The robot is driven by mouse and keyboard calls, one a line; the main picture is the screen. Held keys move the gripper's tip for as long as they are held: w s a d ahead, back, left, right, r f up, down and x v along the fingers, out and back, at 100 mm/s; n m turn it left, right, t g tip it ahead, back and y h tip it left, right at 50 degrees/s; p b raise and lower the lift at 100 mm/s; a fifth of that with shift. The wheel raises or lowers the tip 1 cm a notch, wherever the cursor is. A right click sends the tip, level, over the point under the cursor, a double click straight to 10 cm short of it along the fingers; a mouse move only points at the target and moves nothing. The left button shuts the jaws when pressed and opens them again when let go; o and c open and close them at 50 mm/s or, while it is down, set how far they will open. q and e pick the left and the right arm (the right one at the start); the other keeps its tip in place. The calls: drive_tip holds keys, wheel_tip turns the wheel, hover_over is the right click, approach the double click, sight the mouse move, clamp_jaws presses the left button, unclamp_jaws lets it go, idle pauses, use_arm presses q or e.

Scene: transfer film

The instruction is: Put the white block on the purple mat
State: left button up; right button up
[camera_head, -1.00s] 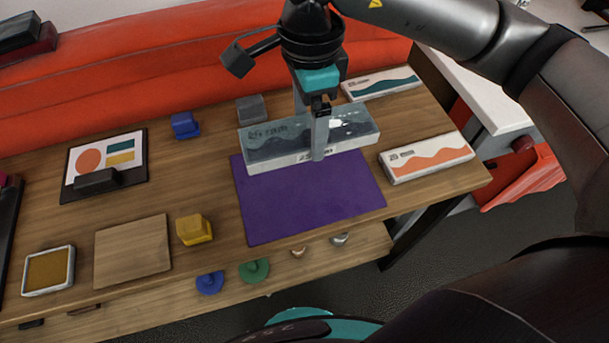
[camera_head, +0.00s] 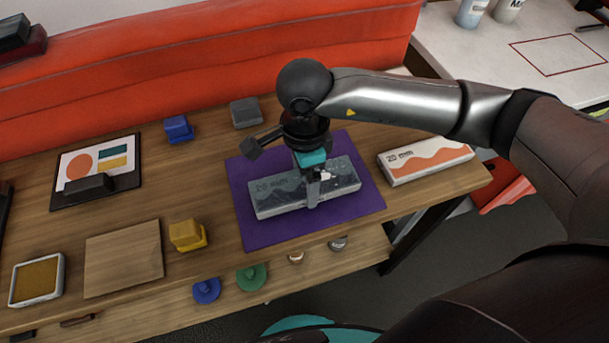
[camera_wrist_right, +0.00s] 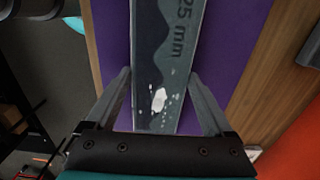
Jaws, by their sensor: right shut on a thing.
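The white block (camera_head: 277,196), with a grey, dark-waved printed top, is at the middle of the purple mat (camera_head: 262,232), within its outline. It looks level and at or very close to the mat; I cannot tell whether it touches. My right gripper (camera_head: 313,196) points down and is shut across the block, right of its middle. In the right wrist view the fingers (camera_wrist_right: 160,85) are on both long sides of the block (camera_wrist_right: 167,40), with the mat (camera_wrist_right: 232,40) below. My left gripper is not in view.
A white box with orange waves (camera_head: 425,161) lies just right of the mat. A yellow block (camera_head: 186,234), a wooden square (camera_head: 123,259) and a framed picture (camera_head: 95,170) are to the left. A blue block (camera_head: 178,129) and a grey block (camera_head: 246,112) stand behind.

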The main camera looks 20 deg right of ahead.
sight(305, 183)
drive_tip(key=shift+f, duration=0.15)
drive_tip(key=o, duration=1.2)
drive_tip(key=shift+r, duration=0.35)
wheel_tip(305, 183, up, 12)
drive_tip(key=shift+f+p, duration=0.1)
drive_tip(key=shift+p, duration=0.6)
